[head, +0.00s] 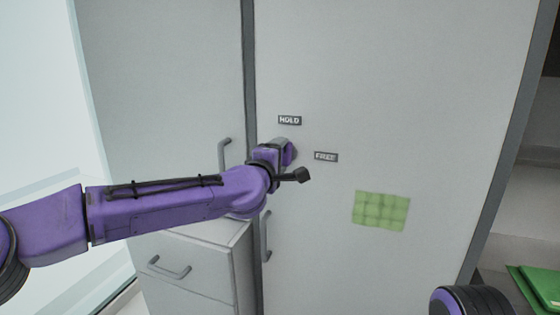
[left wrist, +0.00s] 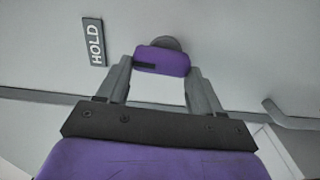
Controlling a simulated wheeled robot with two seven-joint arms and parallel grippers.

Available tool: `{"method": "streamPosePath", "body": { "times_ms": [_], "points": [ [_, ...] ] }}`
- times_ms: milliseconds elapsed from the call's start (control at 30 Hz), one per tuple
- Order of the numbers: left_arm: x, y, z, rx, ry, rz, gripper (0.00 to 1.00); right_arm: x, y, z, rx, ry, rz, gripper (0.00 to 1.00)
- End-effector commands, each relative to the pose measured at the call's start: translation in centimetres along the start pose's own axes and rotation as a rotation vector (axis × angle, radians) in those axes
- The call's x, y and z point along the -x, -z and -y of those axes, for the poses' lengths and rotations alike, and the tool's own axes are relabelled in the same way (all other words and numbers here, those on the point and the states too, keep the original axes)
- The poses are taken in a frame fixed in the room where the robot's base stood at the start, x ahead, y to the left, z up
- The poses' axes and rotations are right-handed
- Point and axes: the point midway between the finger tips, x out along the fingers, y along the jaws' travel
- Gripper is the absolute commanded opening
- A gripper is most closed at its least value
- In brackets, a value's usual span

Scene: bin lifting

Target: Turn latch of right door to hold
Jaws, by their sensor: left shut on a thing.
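The right door (head: 400,80) is a large pale grey panel that looks closed. It has a HOLD label (head: 289,120) above the latch and a FREE label (head: 326,157) to the latch's right. The latch has a purple grip (left wrist: 162,62) on a round grey base (left wrist: 167,43). My left gripper (head: 284,151) is at the latch, shut on the purple grip, with one finger at each end of it in the left wrist view. The HOLD label also shows there (left wrist: 94,42), left of the latch. In the head view my gripper partly hides the latch, so its exact angle is unclear. My right gripper is out of view.
The left door (head: 160,70) has a bar handle (head: 225,154). The right door's bar handle (head: 266,237) is below my left wrist. A drawer unit (head: 185,260) stands low at left. A green patch (head: 381,210) is on the right door. Green items (head: 540,290) lie at far right.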

Motion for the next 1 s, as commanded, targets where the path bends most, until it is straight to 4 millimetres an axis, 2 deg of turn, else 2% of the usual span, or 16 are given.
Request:
{"method": "streamPosePath", "body": {
  "times_ms": [667,700,767,1000],
  "points": [
    [-0.01,0.04,0.09,0.059,0.001,0.000,0.35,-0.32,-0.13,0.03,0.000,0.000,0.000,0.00],
    [-0.01,0.04,0.09,0.058,0.001,0.000,0.76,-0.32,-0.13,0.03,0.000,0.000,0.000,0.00],
    [-0.01,0.04,0.09,0.058,0.001,0.000,0.92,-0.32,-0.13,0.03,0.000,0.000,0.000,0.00],
    [0.00,0.03,0.09,0.056,0.001,0.000,0.92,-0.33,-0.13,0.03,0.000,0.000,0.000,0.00]
  ]
}}
